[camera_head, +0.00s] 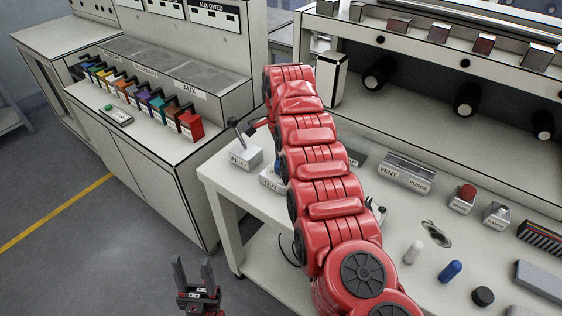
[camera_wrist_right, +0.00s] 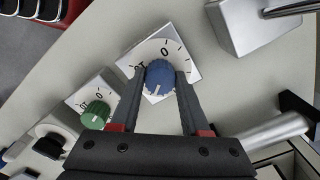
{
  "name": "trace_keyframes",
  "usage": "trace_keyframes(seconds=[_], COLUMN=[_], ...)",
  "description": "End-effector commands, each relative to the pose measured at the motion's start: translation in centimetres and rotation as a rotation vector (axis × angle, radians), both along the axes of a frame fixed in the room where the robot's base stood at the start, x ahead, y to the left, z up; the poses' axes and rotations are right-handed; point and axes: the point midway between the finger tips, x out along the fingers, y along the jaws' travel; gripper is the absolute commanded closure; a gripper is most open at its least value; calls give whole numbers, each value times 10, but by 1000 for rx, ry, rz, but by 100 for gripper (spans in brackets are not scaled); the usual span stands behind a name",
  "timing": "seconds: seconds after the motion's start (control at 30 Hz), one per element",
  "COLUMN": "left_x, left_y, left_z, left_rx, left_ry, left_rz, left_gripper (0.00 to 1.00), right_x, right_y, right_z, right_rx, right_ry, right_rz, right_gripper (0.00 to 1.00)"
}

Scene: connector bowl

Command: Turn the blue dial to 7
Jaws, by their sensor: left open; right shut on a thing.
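The blue dial (camera_wrist_right: 159,76) sits on a white square scale plate (camera_wrist_right: 187,57) in the right wrist view. A 0 shows at the top of the scale and a 10 at the left. A short white mark on the dial points down in the picture. My right gripper (camera_wrist_right: 160,82) is shut on the dial, one finger on each side. My left gripper (camera_head: 192,266) is open and empty above the floor at the bottom left.
A green dial (camera_wrist_right: 96,114) on its own plate stands beside the blue one. A grey metal block (camera_wrist_right: 252,25) is on the other side. In the head view, the bench holds a vent/purge box (camera_head: 405,174), a white peg (camera_head: 413,252) and a blue peg (camera_head: 450,271).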

Motion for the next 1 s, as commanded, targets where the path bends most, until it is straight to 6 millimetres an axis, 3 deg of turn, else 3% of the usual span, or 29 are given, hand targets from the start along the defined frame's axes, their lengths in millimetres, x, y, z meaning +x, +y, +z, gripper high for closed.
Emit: trace_keyframes(seconds=[0.07,0.1,0.23,0.53,0.67,0.8,0.93,1.0], left_x=[0,0,0,0,0,0,0,0], left_y=[0,0,0,0,0,0,0,0], left_z=[0,0,0,0,0,2,18,39], left_rx=[0,0,0,0,0,0,0,0], left_ry=[0,0,0,0,0,0,0,0], left_rz=[0,0,0,0,0,0,0,0], left_gripper=[50,50,50,50,50,50,50,50], right_x=[0,0,0,0,1,1,1,0], right_y=[0,0,0,0,1,-1,-2,-1], right_z=[0,0,0,1,10,37,65,87], right_rx=[1,1,0,0,1,0,0,0], right_ry=[-2,-2,-1,-1,-2,-4,-2,-1], right_rz=[0,1,1,1,1,0,0,0], right_gripper=[100,49,25,24,24,24,24,24])
